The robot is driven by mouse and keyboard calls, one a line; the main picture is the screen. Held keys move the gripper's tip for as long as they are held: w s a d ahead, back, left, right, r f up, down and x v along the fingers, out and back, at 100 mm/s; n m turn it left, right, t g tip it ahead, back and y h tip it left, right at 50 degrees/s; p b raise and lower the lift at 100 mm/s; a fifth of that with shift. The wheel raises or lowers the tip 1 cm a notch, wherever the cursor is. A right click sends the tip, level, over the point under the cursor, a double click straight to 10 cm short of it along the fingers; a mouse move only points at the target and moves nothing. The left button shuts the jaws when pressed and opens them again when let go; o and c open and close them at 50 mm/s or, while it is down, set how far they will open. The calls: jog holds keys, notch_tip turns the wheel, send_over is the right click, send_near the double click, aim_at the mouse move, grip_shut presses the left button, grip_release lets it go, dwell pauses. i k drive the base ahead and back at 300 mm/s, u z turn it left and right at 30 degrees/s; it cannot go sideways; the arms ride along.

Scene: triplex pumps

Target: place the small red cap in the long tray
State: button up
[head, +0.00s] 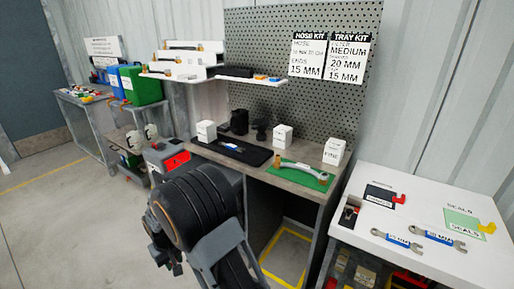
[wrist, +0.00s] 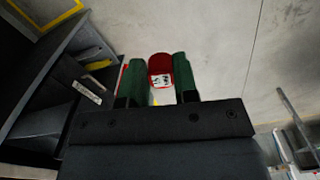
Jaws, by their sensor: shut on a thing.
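My gripper (wrist: 157,82) shows in the wrist view with its two dark green fingers closed on the small red cap (wrist: 160,62). The cap is rounded, with a white marked patch facing the camera, and sits between the fingertips. In the head view my dark arm fills the lower middle, and I cannot make out the gripper or the cap there. A long black tray or mat (head: 255,157) lies on the workbench, with a small blue and white item on it. I cannot tell whether it is the long tray of the task.
The workbench (head: 262,173) also holds a green mat (head: 318,182) with a curved hose, white label blocks and dark fittings. A white table (head: 465,262) with wrenches stands at right. A grey and red box (head: 175,161) is left of the bench. Open floor lies at left.

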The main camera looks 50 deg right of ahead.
aim_at(258, 158)
jog(key=z, duration=1.15)
jog(key=i, duration=0.25)
